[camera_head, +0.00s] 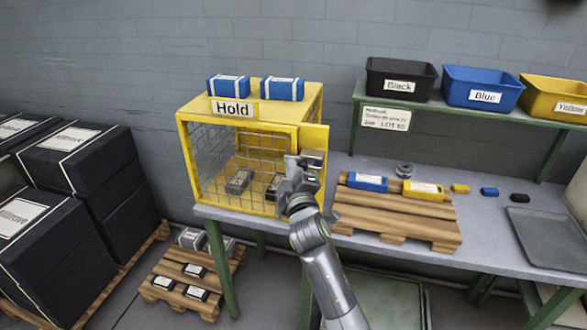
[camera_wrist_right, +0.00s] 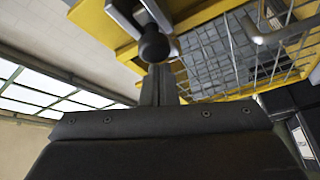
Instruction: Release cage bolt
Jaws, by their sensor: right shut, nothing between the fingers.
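The yellow cage (camera_head: 250,121) with wire mesh sides stands on the left end of the bench, under a "Hold" sign. Its front mesh door looks closed. My right gripper (camera_head: 300,165) is at the cage's front right edge and hides the bolt in the head view. In the right wrist view a bolt with a dark round knob (camera_wrist_right: 154,47) sits on the yellow frame. The shut, empty fingers (camera_wrist_right: 158,85) of my right gripper point at the knob, very close to it; I cannot tell whether they touch. My left gripper is not in view.
Dark packs (camera_head: 239,181) lie inside the cage and blue packs (camera_head: 283,89) on top. Right of it a wooden pallet (camera_head: 390,220) carries a blue and a yellow pack. Labelled bins (camera_head: 483,88) stand on the shelf. A grey tray (camera_head: 548,240) lies at the right.

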